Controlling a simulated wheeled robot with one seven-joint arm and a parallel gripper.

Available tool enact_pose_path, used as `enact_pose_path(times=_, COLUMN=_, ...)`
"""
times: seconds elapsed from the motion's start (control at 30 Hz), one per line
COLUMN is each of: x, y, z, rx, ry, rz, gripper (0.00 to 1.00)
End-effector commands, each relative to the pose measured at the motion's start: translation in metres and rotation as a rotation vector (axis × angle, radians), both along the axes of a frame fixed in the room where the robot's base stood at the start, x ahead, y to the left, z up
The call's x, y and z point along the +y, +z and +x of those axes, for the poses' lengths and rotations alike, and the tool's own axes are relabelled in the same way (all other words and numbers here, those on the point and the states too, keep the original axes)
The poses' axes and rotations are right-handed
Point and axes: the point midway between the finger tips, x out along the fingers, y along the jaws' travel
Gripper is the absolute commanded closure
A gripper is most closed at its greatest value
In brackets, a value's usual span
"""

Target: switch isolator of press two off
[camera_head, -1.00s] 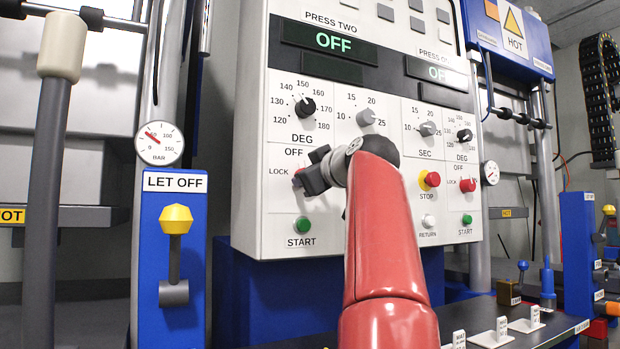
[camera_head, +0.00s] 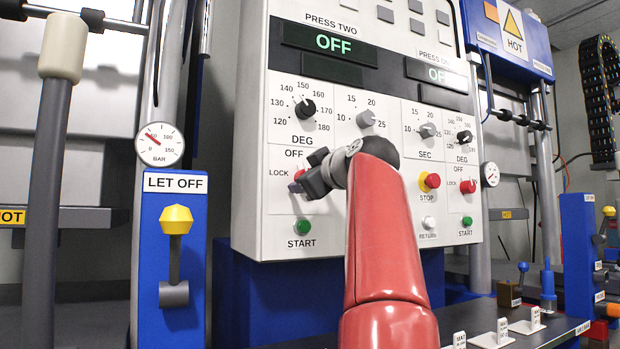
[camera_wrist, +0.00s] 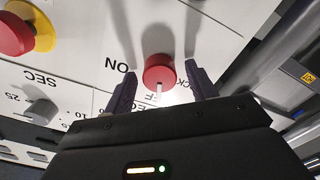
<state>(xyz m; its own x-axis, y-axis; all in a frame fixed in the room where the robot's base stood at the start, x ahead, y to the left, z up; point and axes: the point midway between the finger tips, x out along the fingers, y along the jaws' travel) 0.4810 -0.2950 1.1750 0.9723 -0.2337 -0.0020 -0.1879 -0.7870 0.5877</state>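The press two isolator is a red knob (camera_head: 298,174) under the OFF and LOCK labels on the white panel (camera_head: 262,215). In the head view my gripper partly covers it. In the wrist view the isolator knob (camera_wrist: 159,71) sits between the spread fingertips of my gripper (camera_wrist: 161,84), with a visible gap on each side. My gripper is open and holds nothing. The knob's white pointer is directed to the bottom of the wrist view, away from the ON label at left and the LOCK label at right. The press two display (camera_head: 335,43) reads OFF.
A green START button (camera_head: 302,226) lies below the isolator and a DEG dial (camera_head: 305,107) above it. A red stop button on yellow (camera_head: 429,181) and press one's red isolator (camera_head: 468,186) lie to the right. A yellow-knobbed LET OFF lever (camera_head: 176,220) stands left.

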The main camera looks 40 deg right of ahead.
Motion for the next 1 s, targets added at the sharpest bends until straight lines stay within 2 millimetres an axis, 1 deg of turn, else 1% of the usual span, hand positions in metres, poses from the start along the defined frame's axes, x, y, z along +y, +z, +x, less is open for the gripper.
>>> enact_pose_path(times=0.27, x=0.001, y=0.000, z=-0.003, rx=-0.002, ry=-0.001, rz=0.000, gripper=0.44)
enact_pose_path(times=0.37, x=0.003, y=0.000, z=-0.013, rx=-0.003, ry=-0.003, rz=-0.002, gripper=0.44)
enact_pose_path(times=0.6, x=0.012, y=-0.002, z=-0.053, rx=-0.002, ry=-0.003, rz=-0.002, gripper=0.44)
enact_pose_path(times=0.7, x=0.015, y=-0.001, z=-0.066, rx=-0.001, ry=-0.003, rz=-0.001, gripper=0.44)
enact_pose_path(times=0.83, x=0.017, y=-0.001, z=-0.075, rx=0.000, ry=-0.002, rz=0.000, gripper=0.44)
enact_pose_path(times=1.0, x=0.018, y=0.000, z=-0.076, rx=0.000, ry=0.000, rz=0.000, gripper=0.44)
